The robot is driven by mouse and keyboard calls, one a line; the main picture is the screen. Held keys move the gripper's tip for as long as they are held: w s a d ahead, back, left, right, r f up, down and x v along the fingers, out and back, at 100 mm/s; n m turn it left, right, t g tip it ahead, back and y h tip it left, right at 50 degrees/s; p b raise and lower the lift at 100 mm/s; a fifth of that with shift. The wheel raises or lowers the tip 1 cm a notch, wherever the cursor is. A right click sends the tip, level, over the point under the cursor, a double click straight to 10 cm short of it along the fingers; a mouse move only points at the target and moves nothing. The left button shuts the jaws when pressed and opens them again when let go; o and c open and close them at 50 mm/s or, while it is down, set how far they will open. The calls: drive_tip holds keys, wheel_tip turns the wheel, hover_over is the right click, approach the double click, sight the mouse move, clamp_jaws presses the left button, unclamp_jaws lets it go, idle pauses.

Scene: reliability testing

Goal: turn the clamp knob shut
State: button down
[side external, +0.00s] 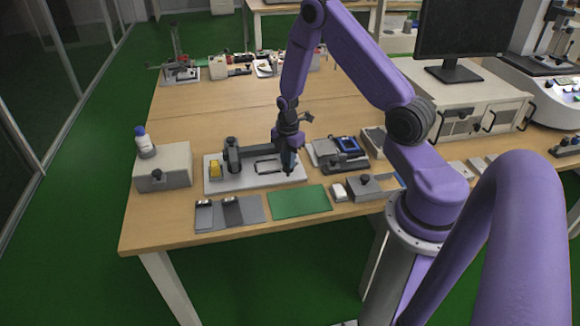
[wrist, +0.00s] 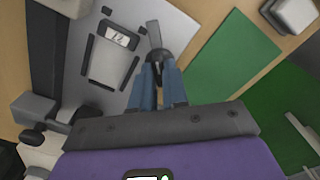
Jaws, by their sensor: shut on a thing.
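The dark clamp knob (wrist: 159,57) shows in the wrist view at my fingertips, with a short grey bar (wrist: 153,34) sticking out beyond it. My gripper (wrist: 158,72) is shut on the knob, one blue-grey finger on each side. In the side view my gripper (side external: 289,168) points down at the right end of the light grey fixture plate (side external: 213,187), and its fingers hide the knob. A flat grey piece framed by dark bars (wrist: 110,62) lies on the plate beside the knob. How far the knob is turned cannot be told.
A dark post with an arm (side external: 232,155) and a yellow part (side external: 215,168) stand on the plate's left. A green mat (side external: 300,203) and a grey tray (side external: 252,209) lie in front. A box (side external: 163,168) with a bottle (side external: 143,140) is left.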

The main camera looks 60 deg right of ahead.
drive_tip(key=n, duration=0.5)
drive_tip(key=shift+n, duration=2.5)
drive_tip(key=c, duration=1.3)
unclamp_jaws()
drive_tip(key=shift+r, duration=2.25)
drive_tip(key=shift+a, duration=0.1)
